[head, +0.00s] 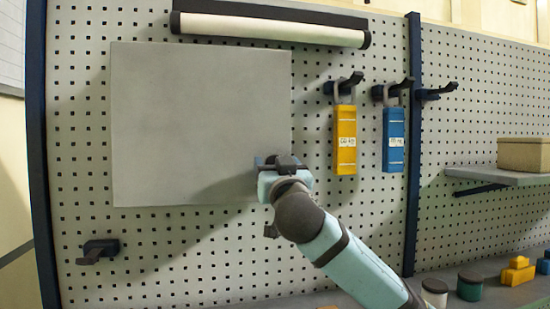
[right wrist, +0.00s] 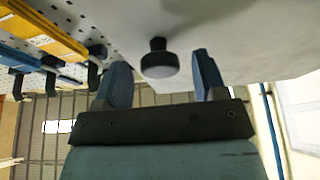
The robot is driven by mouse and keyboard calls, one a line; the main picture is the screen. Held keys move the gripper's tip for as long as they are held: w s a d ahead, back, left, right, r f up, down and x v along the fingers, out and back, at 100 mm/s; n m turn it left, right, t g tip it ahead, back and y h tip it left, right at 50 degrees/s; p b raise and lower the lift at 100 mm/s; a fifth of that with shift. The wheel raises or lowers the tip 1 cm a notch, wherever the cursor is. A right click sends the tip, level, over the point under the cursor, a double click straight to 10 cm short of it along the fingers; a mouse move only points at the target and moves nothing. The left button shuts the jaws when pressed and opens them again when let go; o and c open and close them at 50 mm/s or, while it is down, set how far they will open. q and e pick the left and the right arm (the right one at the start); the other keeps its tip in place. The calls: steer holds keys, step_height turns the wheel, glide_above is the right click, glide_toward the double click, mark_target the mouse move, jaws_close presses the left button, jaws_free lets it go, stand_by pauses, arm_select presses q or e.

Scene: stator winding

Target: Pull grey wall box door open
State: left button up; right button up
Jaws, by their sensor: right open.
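The grey wall box door (head: 195,115) is a flat panel on the pegboard, and it looks shut. My right gripper (head: 277,163) is in front of the door near its lower right edge in the head view. In the right wrist view, a dark round knob (right wrist: 158,60) sticks out from the pale door face (right wrist: 225,30). My right gripper (right wrist: 163,80) is open there, with one blue-grey finger on each side of the knob. I cannot tell that either finger touches it. In the head view the gripper hides the knob. My left gripper is not in view.
A yellow padlock tag (head: 345,140) and a blue one (head: 393,140) hang from hooks right of the door. A lamp bar (head: 270,30) is above it. An empty hook (head: 98,250) is at lower left. A shelf with a brown box (head: 523,154) is at right.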

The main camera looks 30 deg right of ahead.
steer(key=shift+w+d+r, duration=0.1)
steer(key=shift+w+d, duration=0.05)
steer(key=shift+w, duration=0.25)
jaws_close()
